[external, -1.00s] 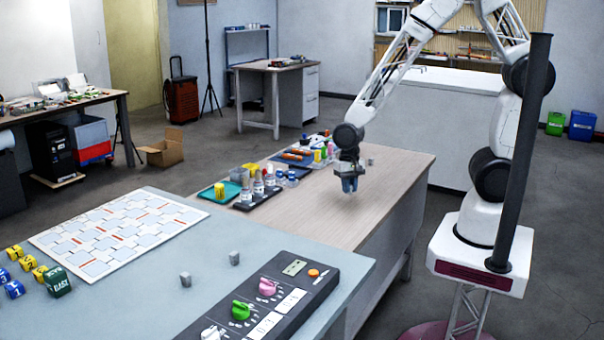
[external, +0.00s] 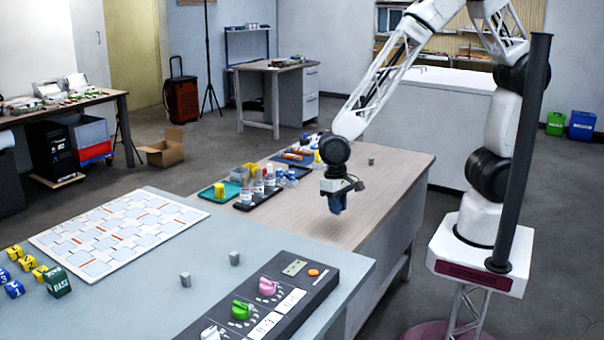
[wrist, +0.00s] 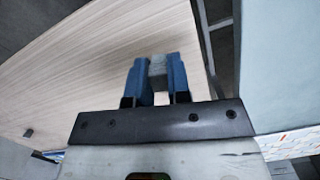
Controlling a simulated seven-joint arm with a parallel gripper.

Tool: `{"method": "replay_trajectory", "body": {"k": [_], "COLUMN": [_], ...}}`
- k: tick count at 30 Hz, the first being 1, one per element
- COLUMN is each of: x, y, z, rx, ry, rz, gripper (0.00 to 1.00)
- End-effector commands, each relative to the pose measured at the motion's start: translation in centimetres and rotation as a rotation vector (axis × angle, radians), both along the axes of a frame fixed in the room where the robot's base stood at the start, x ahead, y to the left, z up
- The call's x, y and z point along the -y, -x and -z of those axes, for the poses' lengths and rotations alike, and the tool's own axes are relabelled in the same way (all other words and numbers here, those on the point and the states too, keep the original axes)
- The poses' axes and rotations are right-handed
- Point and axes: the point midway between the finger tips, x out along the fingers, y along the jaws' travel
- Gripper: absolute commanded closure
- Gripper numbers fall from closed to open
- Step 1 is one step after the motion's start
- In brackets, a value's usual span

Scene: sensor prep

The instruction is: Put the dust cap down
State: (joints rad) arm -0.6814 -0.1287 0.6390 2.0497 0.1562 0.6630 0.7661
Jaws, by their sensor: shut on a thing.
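My gripper (external: 337,203) hangs in the air over the wooden tabletop, close to the pale blue-grey table. In the wrist view its blue fingers (wrist: 157,75) are shut on a small grey block-like piece, which I take to be the dust cap (wrist: 158,68). The fingers hide the cap in the external view. Two similar small grey pieces stand on the blue-grey table, one at the left (external: 185,279) and one at the right (external: 234,258). Another grey piece (external: 371,161) sits on the wooden tabletop behind my gripper.
A dark control panel (external: 270,297) with pink and green knobs lies on the blue-grey table, with a patterned sheet (external: 115,230) at its left. A dark tray (external: 245,206) of bottles and a teal tray (external: 207,194) stand on the wooden tabletop (external: 310,215). The wood near my gripper is bare.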

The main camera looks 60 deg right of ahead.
Motion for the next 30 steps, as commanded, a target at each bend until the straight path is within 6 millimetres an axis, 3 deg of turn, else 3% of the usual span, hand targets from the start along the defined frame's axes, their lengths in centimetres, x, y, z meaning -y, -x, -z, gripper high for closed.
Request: {"method": "replay_trajectory", "body": {"k": [9, 15, 30], "x": [-5.3, -7.2, -8.0], "y": [2.8, 4.1, 4.5], "z": [-0.4, -0.5, -0.6], "rx": [0.001, 0.001, 0.001], "ry": [0.001, 0.001, 0.001], "rz": [-0.137, -0.191, -0.212], "gripper": [1.0, 1.0, 1.0]}}
